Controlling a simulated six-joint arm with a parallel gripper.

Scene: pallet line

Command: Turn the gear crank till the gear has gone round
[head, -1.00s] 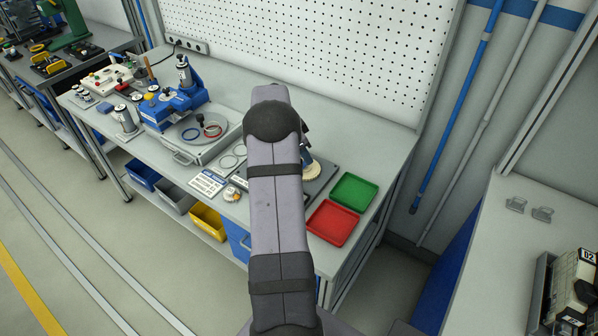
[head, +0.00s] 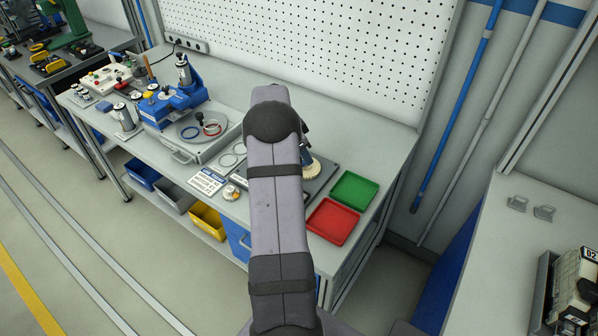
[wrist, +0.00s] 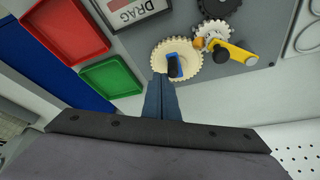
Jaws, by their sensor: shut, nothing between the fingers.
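A large cream gear (wrist: 190,66) sits on a grey plate (wrist: 136,42), with a blue piece (wrist: 172,45) and a black knob (wrist: 172,67) over it. A yellow crank arm (wrist: 232,50) with a black knob (wrist: 221,54) lies by the small gear. A dark gear (wrist: 219,7) is at the top edge. My gripper (wrist: 162,77) is shut and empty, its tips at the large gear's edge; I cannot tell whether they touch it. In the head view, my arm hides most of the plate; part of the large gear (head: 313,171) shows.
A red tray (head: 332,222) and a green tray (head: 353,190) lie right of the plate. A blue fixture (head: 172,106) stands at the bench's left part, and a pegboard (head: 330,50) rises behind.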

